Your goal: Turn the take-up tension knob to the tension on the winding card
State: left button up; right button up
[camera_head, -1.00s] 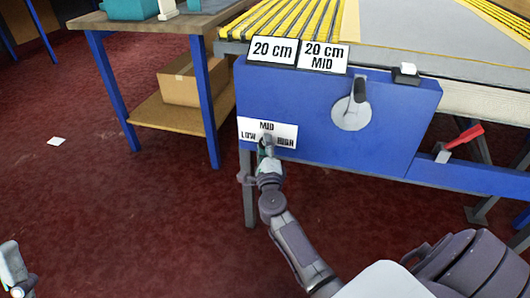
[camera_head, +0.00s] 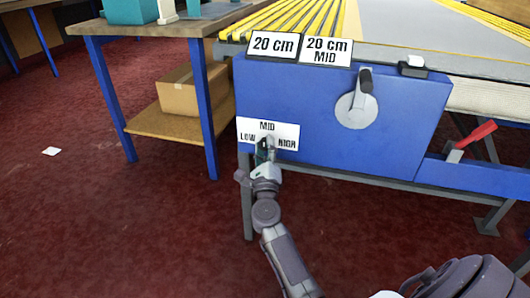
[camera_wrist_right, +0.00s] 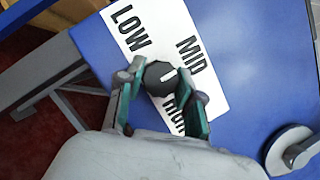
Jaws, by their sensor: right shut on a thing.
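The take-up tension knob (camera_wrist_right: 157,76) is a small dark round knob with a white pointer line. It sits on a white LOW/MID/HIGH label plate (camera_head: 287,130) on the blue panel. In the right wrist view the pointer line is toward the MID side. My right gripper (camera_head: 266,150) is shut on the knob, one finger on each side, and mostly hides it in the head view. The winding card (camera_head: 326,51) stands on the panel's top edge and reads "20 cm MID". A second card (camera_head: 273,45) beside it reads "20 cm". My left gripper is out of view.
The blue panel (camera_head: 310,95) also carries a grey disc with a dark lever (camera_head: 357,108). A red-handled lever (camera_head: 474,138) is at the right. A wooden workbench (camera_head: 170,25) with a cardboard box (camera_head: 192,92) below stands at left. Red floor is open in front.

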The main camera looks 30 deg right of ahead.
jog(key=shift+f, duration=0.1)
dwell(0.3)
jog(key=o, duration=1.2)
jog(key=shift+c, duration=0.2)
jog(key=v, duration=1.2)
